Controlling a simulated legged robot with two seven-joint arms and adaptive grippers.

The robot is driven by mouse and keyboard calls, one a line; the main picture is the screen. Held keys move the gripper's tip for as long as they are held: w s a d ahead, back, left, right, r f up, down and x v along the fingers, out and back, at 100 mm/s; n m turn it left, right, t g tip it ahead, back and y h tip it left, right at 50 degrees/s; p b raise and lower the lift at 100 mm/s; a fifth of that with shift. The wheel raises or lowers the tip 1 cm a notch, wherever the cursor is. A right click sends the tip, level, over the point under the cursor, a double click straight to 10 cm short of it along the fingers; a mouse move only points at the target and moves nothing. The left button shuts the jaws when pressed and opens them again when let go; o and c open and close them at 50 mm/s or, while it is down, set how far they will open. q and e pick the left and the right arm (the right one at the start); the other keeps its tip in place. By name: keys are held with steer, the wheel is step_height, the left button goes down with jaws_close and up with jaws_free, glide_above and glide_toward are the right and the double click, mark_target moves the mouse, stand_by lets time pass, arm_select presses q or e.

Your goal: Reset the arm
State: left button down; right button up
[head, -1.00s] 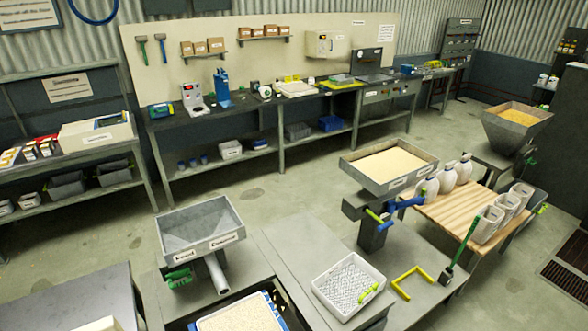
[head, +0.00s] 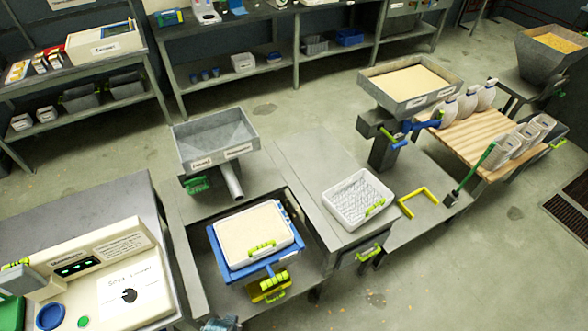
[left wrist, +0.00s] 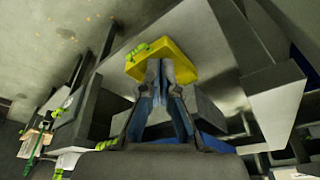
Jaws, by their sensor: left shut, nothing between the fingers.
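My left gripper (left wrist: 166,88) shows in the left wrist view, its blue-grey fingers together with nothing held. Beyond the fingertips is a yellow block with a green handle (left wrist: 178,62); I cannot tell the exact gap. In the head view a yellow part with a green grip (head: 270,290) sits at the front of the bench bay, likely the same thing. A small grey-blue piece at the bottom edge of the head view may be part of my left arm. My right gripper is in neither view.
A blue frame (head: 222,254) holds a white tray of pale grain (head: 286,213). Behind it stands a grey hopper (head: 185,155) with a spout. A white basket (head: 336,214) is on the bench to the right. A cream machine with a display (head: 45,260) stands front left. Open floor lies right.

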arm_select(q)
steer(key=s+f+g, duration=0.1)
steer(key=s+f, duration=0.3)
steer(key=f, duration=0.6)
steer(key=s+f, duration=0.3)
steer(key=f, duration=0.8)
steer(key=s+a+f, duration=0.2)
steer(key=s+f, duration=0.7)
steer(key=s, duration=0.3)
steer(key=shift+a+f+g, duration=0.25)
steer(key=shift+a+g, duration=0.05)
steer(key=shift+g, duration=0.1)
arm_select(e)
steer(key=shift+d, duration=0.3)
arm_select(q)
steer(key=shift+s+d, duration=0.1)
steer(key=shift+d, duration=0.05)
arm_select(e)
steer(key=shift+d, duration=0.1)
